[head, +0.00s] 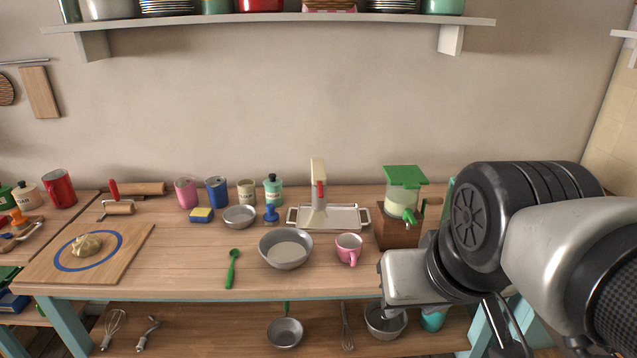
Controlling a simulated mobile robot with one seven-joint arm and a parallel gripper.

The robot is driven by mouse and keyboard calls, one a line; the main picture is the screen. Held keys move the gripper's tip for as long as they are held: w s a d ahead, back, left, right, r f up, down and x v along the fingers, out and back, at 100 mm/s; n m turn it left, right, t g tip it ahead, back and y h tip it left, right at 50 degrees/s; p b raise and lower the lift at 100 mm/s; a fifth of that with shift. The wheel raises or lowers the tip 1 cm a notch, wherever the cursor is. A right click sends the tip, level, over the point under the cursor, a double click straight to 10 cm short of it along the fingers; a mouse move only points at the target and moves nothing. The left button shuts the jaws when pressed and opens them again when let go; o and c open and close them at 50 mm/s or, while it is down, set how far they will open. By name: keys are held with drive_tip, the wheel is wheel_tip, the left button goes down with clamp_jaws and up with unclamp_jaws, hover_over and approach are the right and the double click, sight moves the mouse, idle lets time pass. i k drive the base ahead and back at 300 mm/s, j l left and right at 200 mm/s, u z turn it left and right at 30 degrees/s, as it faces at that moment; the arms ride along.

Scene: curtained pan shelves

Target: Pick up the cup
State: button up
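A small pink cup (348,249) stands upright on the wooden worktop, near its front edge and right of centre. Its handle points toward me and it looks empty. My arm fills the right side of the head view, with its light grey end to the right of the pink cup and apart from it. I cannot make out my gripper's fingers in this view.
A grey bowl (286,249) sits close left of the pink cup, and a metal tray (350,218) lies behind it. A green-lidded dispenser (403,199) stands behind right. A green spoon (233,268) lies left. Bare worktop shows in front of the cup.

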sight(349, 246)
drive_tip(key=i+u, duration=0.25)
drive_tip(key=i, duration=0.2)
drive_tip(key=i+l+u, duration=0.2)
drive_tip(key=i, duration=0.25)
drive_tip(key=i+u, duration=0.2)
drive_tip(key=z, duration=0.1)
drive_tip(key=k+l, duration=0.05)
